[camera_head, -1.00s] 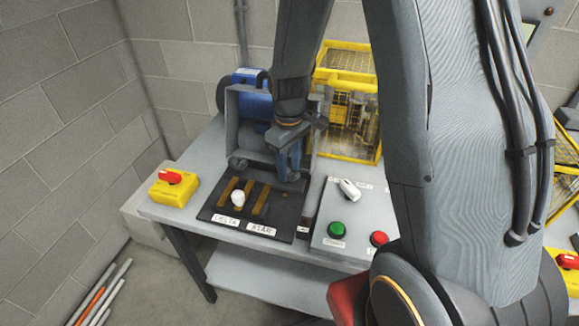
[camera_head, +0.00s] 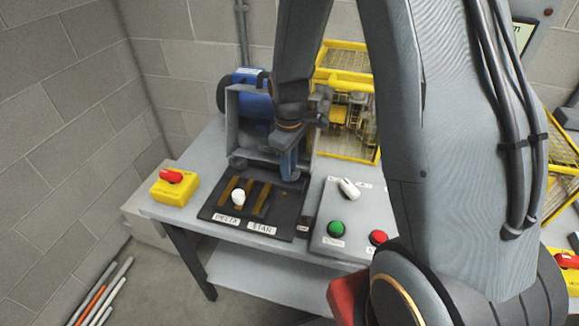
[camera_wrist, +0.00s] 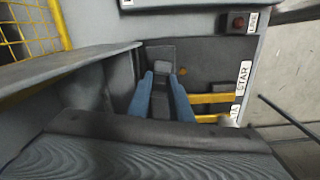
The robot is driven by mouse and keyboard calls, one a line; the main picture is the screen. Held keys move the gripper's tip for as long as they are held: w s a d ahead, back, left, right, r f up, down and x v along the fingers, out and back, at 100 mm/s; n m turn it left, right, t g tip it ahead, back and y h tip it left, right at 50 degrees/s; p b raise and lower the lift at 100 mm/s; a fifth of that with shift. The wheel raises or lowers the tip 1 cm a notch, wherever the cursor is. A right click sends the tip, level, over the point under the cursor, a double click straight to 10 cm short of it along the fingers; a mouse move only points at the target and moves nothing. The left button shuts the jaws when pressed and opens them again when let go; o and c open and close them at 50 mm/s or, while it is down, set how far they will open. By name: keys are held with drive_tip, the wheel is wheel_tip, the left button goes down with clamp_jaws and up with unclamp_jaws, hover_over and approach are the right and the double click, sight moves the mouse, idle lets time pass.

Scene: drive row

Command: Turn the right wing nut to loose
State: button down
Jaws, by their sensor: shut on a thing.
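My gripper (camera_head: 289,172) points down at the front right of the open grey box (camera_head: 233,110) on the bench. In the wrist view its two blue fingers (camera_wrist: 161,88) are shut on a dark grey piece, the right wing nut (camera_wrist: 162,78). The fingers hide this nut in the head view. The left wing nut (camera_head: 237,163) shows as a dark round part at the box's front left, clear of my gripper.
A black board (camera_head: 272,232) with brass bars, a white knob (camera_head: 238,197) and DELTA and STAR labels lies in front. A button panel (camera_head: 318,236) stands to the right, a yellow switch box (camera_head: 166,194) to the left. A yellow cage (camera_head: 345,152) is behind.

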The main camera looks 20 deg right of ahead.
drive_tip(key=shift+n, duration=1.3)
drive_tip(key=c, duration=1.6)
unclamp_jaws()
drive_tip(key=shift+r, duration=0.1)
drive_tip(key=shift+r+b, duration=0.6)
drive_tip(key=shift+r, duration=3.2)
drive_tip(key=shift+s, duration=0.15)
drive_tip(key=shift+s+d+r+m+t, duration=0.1)
drive_tip(key=shift+s+r+m+t, duration=0.25)
drive_tip(key=shift+s+m, duration=1.75)
drive_tip(key=shift+s+d+r+m+t, duration=0.1)
drive_tip(key=shift+s+r+m, duration=0.45)
drive_tip(key=shift+s+m, duration=1.5)
drive_tip(key=shift+s+r+m+t, duration=0.25)
drive_tip(key=shift+s+r+m, duration=0.2)
drive_tip(key=shift+s+m, duration=1.6)
